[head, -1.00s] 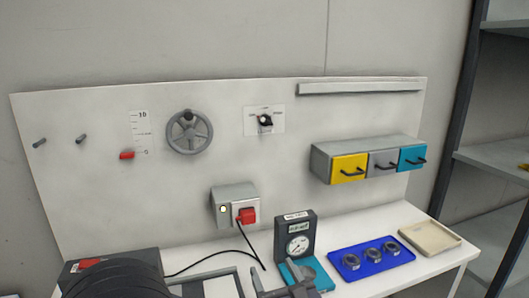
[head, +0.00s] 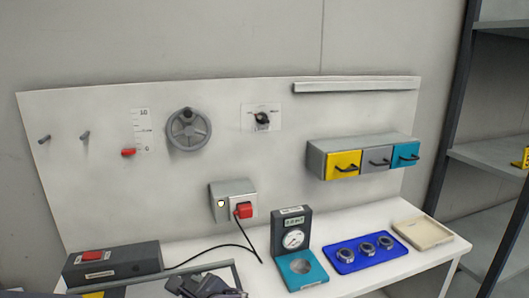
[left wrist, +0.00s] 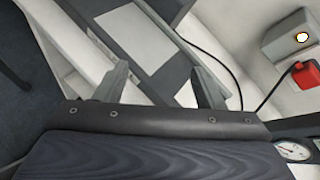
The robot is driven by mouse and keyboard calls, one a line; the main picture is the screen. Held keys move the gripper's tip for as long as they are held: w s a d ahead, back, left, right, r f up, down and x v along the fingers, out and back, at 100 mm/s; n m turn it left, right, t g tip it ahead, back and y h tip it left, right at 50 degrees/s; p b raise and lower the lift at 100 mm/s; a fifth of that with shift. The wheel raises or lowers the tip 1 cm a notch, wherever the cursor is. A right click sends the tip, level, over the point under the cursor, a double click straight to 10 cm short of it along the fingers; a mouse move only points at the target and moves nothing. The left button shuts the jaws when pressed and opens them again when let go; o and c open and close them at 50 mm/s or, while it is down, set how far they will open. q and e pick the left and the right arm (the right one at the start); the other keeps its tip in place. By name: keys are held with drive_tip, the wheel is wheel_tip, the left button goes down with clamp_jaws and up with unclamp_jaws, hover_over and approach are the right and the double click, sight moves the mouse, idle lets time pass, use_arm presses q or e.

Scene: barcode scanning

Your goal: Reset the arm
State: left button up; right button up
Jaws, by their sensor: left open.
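My left gripper (head: 205,287) shows at the bottom edge of the head view, only partly in frame, over the front of the white table (head: 345,283). In the left wrist view my left gripper (left wrist: 162,88) has its two grey fingers wide apart, with nothing between them. Beyond the fingers lies a dark grey-framed panel (left wrist: 150,42). My right gripper is in neither view.
A dark box with a red button (head: 112,262) stands at the table's left. A dial gauge on a teal base (head: 300,268), a blue tray (head: 345,254) with three metal nuts and a beige tray (head: 423,232) stand right. Drawers (head: 362,155) project from the back panel.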

use_arm(q)
drive_tip(key=s+a+f+n+g+h, duration=0.2)
drive_tip(key=s+a+n+g, duration=0.1)
drive_tip(key=s+a+n, duration=0.25)
drive_tip(key=s+a+f+n+g+h, duration=0.2)
drive_tip(key=s+a+f+n+g, duration=0.15)
drive_tip(key=s+n, duration=0.2)
drive_tip(key=s+d+r+n+t+h, duration=0.2)
drive_tip(key=s+n+h, duration=0.6)
drive_tip(key=n, duration=0.5)
drive_tip(key=shift+s+d+n+t, duration=0.3)
drive_tip(key=shift+s+d+t, duration=0.3)
drive_tip(key=shift+d, duration=0.6)
